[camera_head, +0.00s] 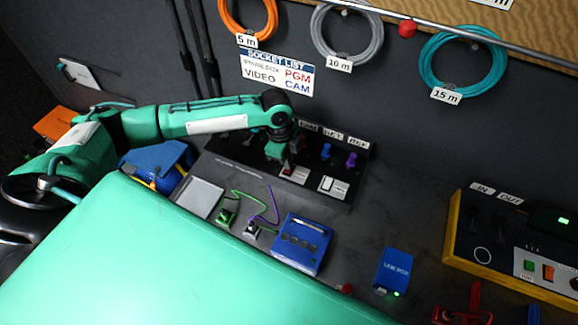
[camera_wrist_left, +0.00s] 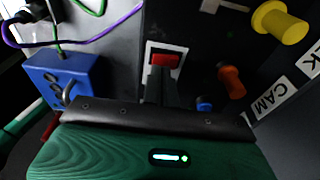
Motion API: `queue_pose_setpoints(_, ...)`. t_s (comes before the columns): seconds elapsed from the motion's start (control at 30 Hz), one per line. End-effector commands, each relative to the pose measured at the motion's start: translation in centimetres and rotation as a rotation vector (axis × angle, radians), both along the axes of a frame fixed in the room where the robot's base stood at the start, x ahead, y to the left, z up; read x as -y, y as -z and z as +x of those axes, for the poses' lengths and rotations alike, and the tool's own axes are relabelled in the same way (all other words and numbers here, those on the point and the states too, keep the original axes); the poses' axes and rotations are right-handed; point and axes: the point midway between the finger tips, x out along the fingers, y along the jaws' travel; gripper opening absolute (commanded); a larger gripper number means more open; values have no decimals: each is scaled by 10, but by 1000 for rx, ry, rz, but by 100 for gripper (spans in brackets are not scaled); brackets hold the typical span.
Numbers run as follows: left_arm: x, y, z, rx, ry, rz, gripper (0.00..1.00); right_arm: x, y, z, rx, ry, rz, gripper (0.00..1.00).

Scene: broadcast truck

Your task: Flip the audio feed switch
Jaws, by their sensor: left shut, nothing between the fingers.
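The black socket panel (camera_head: 240,150) stands at the back of the desk. It carries a switch with a red rocker on a white plate (camera_head: 296,174) and, to its right, a white switch (camera_head: 333,187). I cannot read which is the audio feed switch. My left gripper (camera_head: 287,163) is shut and empty, pointing down right at the red switch. In the left wrist view the red rocker (camera_wrist_left: 165,60) shows just beyond the fingertips (camera_wrist_left: 160,76). I cannot tell whether they touch it. My right gripper is out of view.
Blue (camera_head: 326,151) and purple (camera_head: 351,159) plugs stand in the panel near the gripper. A blue box (camera_head: 302,243) with cables sits in front. A smaller blue box (camera_head: 393,270) and a yellow-edged console (camera_head: 456,240) are to the right. The desk between panel and console is clear.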

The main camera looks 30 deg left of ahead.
Motion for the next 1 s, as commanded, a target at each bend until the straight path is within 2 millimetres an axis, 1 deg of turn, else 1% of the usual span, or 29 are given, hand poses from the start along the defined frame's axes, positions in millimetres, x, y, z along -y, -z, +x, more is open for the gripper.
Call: queue_pose_setpoints(1.0, 0, 16, 0, 0, 0, 0, 0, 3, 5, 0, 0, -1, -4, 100)
